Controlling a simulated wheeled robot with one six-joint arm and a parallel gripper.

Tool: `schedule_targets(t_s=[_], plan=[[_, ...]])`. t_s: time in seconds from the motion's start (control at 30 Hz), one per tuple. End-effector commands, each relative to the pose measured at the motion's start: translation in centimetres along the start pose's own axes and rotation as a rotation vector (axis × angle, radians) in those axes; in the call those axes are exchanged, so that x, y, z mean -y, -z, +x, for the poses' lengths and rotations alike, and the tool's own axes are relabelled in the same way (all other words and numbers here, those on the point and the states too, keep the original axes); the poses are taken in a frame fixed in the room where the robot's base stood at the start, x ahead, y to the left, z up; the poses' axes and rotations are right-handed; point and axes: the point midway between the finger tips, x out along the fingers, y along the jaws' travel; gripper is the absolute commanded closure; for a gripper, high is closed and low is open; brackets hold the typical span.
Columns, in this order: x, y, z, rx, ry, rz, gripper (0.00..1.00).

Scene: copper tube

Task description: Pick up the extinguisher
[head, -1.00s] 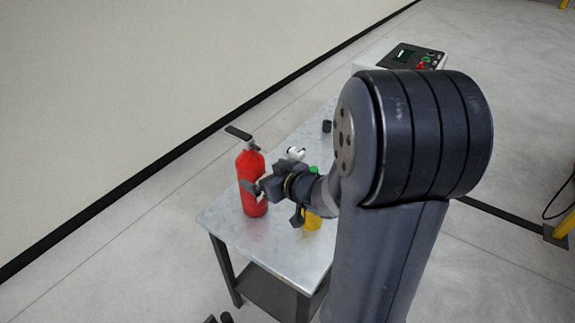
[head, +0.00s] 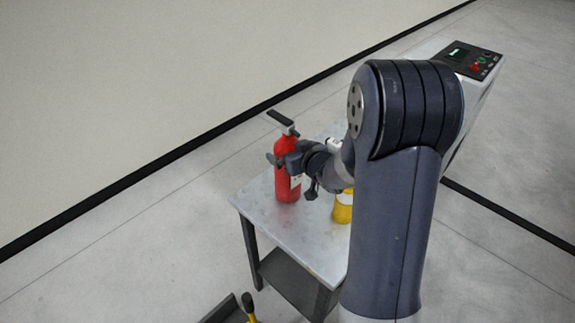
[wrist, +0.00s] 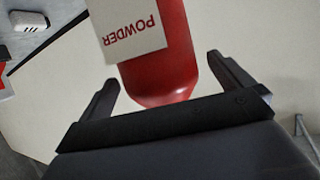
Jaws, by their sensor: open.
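The red extinguisher (head: 287,186) stands upright on the metal table (head: 262,207), with its black handle at the top pointing up and left. My gripper (head: 280,160) is open at the upper half of its body. In the wrist view the red body with its white "POWDER" label (wrist: 133,28) shows between the two spread fingers of my gripper (wrist: 162,68). A gap shows on each side of it in that picture; I cannot tell whether a finger touches it. The gripper and wrist hide part of the extinguisher in the head view.
A yellow object (head: 343,207) stands on the table just right of the extinguisher, partly hidden by my arm. A control box (head: 473,57) is behind at the right. A dark bin (head: 222,311) is on the floor below. The wall is beyond the table.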

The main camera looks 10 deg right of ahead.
Motion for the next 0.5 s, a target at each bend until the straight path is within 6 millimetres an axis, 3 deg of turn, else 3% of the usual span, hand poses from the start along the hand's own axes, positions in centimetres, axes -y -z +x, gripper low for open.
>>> schedule_targets(t_s=[0.3, 0.5], plan=[[-0.02, 0.04, 0.47, -0.001, -0.001, 0.000, 0.02], [-0.02, 0.04, 0.46, -0.001, -0.001, 0.001, 0.18]])
